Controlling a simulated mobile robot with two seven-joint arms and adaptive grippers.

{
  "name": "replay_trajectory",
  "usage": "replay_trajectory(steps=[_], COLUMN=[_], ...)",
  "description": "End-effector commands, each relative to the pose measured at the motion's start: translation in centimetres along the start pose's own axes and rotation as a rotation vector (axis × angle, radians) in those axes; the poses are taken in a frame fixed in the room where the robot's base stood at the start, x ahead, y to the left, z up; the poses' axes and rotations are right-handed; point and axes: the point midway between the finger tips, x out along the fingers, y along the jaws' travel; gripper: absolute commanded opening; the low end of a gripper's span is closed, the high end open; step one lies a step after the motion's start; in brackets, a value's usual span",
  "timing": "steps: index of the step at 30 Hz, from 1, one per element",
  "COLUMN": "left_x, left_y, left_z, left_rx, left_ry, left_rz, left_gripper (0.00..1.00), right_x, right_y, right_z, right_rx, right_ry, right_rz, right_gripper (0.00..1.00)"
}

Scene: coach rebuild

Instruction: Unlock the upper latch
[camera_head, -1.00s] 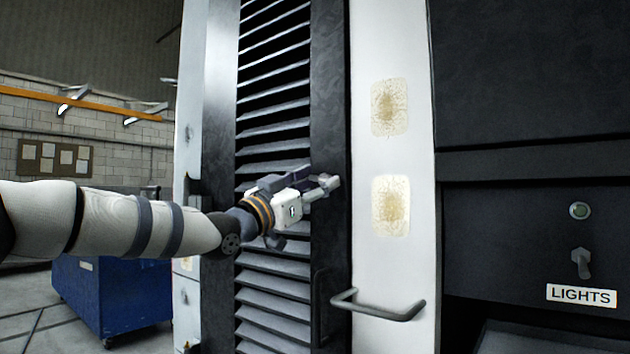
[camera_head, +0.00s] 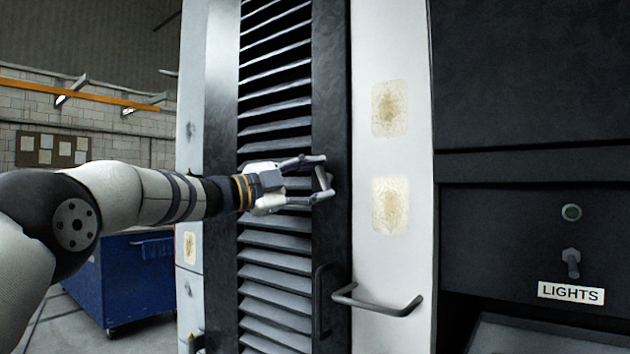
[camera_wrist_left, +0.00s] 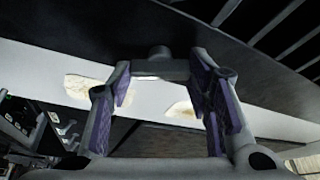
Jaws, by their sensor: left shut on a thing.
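The upper latch (camera_head: 323,178) is a small grey handle on the dark edge strip of the louvred door. My left gripper (camera_head: 321,177) reaches it from the left, with one finger above and one below. In the left wrist view the latch bar (camera_wrist_left: 160,69), with a round pivot behind it, lies crosswise between the tips of my left gripper (camera_wrist_left: 160,75). The fingers are shut on the bar's two ends, with purple pads inside. My right gripper is in neither view.
A dark panel with a LIGHTS switch (camera_head: 571,262) is at right, and a blue cart (camera_head: 135,280) at left.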

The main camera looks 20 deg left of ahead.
Motion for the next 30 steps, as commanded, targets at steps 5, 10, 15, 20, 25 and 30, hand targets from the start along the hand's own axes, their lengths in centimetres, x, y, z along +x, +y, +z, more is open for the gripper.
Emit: replay_trajectory(steps=[5, 10, 15, 20, 25, 30], left_x=[0.08, 0.09, 0.07, 0.08, 0.06, 0.05], left_y=[0.02, -0.03, -0.11, -0.18, -0.23, -0.25], left_z=[0.04, 0.04, 0.02, -0.04, -0.04, -0.05], left_rx=[0.140, 0.249, 0.329, 0.377, 0.403, 0.410], left_ry=[0.000, 0.001, 0.000, 0.001, 0.000, 0.000], left_rz=[0.058, 0.103, 0.136, 0.155, 0.165, 0.168], left_gripper=[0.18, 0.18, 0.18, 0.18, 0.18, 0.18], right_x=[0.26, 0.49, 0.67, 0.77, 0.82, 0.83], right_y=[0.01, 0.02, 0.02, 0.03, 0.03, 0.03], right_z=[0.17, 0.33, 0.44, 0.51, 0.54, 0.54], right_rx=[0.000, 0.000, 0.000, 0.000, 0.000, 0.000], right_ry=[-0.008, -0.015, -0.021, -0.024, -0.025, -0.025], right_rz=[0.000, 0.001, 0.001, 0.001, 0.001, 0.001], right_gripper=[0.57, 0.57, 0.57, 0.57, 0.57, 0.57])
